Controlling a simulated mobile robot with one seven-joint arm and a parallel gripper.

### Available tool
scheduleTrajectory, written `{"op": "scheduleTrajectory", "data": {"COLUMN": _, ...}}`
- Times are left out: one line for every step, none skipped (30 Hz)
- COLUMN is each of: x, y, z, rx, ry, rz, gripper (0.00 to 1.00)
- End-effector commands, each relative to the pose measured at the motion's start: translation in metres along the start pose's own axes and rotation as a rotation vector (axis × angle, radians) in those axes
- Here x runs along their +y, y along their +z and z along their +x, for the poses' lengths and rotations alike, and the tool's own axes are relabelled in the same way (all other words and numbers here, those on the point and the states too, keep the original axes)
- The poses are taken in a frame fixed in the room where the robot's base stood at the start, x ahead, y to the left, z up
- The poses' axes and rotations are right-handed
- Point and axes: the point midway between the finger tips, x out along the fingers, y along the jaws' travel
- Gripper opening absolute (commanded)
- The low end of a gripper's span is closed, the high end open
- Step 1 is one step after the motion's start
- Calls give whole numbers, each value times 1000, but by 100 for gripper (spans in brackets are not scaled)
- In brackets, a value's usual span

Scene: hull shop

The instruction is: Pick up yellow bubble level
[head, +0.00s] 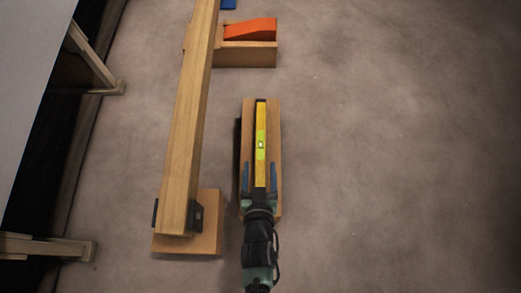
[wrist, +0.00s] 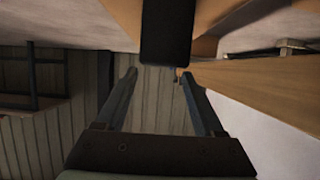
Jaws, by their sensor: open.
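The yellow bubble level (head: 261,130) lies lengthwise on a narrow wooden block (head: 249,110) in the head view, with its green vial near the middle and dark ends. My gripper (head: 260,168) is at the level's near end, its two fingers apart on either side of it. In the wrist view my open gripper (wrist: 160,82) shows two spread fingers, with a dark block-like end (wrist: 165,35) ahead of and between them, probably the level's end. I cannot tell whether the fingers touch the level. The level's nearest part is partly hidden by my gripper.
A long wooden beam (head: 190,120) runs close along the left, on a wooden base (head: 210,240) with dark brackets. An orange wedge (head: 250,29) sits on another wooden block (head: 245,56) beyond. A blue object (head: 228,4) is at the top edge. The floor on the right is clear.

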Motion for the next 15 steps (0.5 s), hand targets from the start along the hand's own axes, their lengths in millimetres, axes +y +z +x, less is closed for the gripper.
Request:
{"op": "scheduleTrajectory", "data": {"x": 0, "y": 4, "z": 11, "rx": 2, "ry": -1, "rz": -1, "gripper": 70}}
{"op": "scheduleTrajectory", "data": {"x": 0, "y": 3, "z": 14, "rx": 3, "ry": -1, "rz": -2, "gripper": 70}}
{"op": "scheduleTrajectory", "data": {"x": 0, "y": 3, "z": 18, "rx": 2, "ry": -1, "rz": -2, "gripper": 70}}
{"op": "scheduleTrajectory", "data": {"x": 0, "y": 2, "z": 20, "rx": 1, "ry": -1, "rz": -2, "gripper": 70}}
{"op": "scheduleTrajectory", "data": {"x": 0, "y": 2, "z": 22, "rx": 1, "ry": -1, "rz": -2, "gripper": 70}}
{"op": "scheduleTrajectory", "data": {"x": 0, "y": 1, "z": 24, "rx": 0, "ry": -1, "rz": -2, "gripper": 70}}
{"op": "scheduleTrajectory", "data": {"x": 0, "y": 1, "z": 25, "rx": 0, "ry": 0, "rz": -1, "gripper": 70}}
{"op": "scheduleTrajectory", "data": {"x": 0, "y": 1, "z": 26, "rx": 0, "ry": 0, "rz": -2, "gripper": 70}}
{"op": "scheduleTrajectory", "data": {"x": 0, "y": 2, "z": 29, "rx": 1, "ry": -1, "rz": -2, "gripper": 70}}
{"op": "scheduleTrajectory", "data": {"x": 0, "y": 2, "z": 32, "rx": 1, "ry": -1, "rz": -2, "gripper": 70}}
{"op": "scheduleTrajectory", "data": {"x": 0, "y": 3, "z": 35, "rx": 2, "ry": -1, "rz": -2, "gripper": 70}}
{"op": "scheduleTrajectory", "data": {"x": 0, "y": 3, "z": 40, "rx": 3, "ry": -1, "rz": -2, "gripper": 70}}
{"op": "scheduleTrajectory", "data": {"x": 0, "y": 3, "z": 44, "rx": 4, "ry": -2, "rz": -1, "gripper": 70}}
{"op": "scheduleTrajectory", "data": {"x": 0, "y": 4, "z": 48, "rx": 3, "ry": -3, "rz": -2, "gripper": 70}}
{"op": "scheduleTrajectory", "data": {"x": 0, "y": 4, "z": 53, "rx": 3, "ry": -2, "rz": -1, "gripper": 70}}
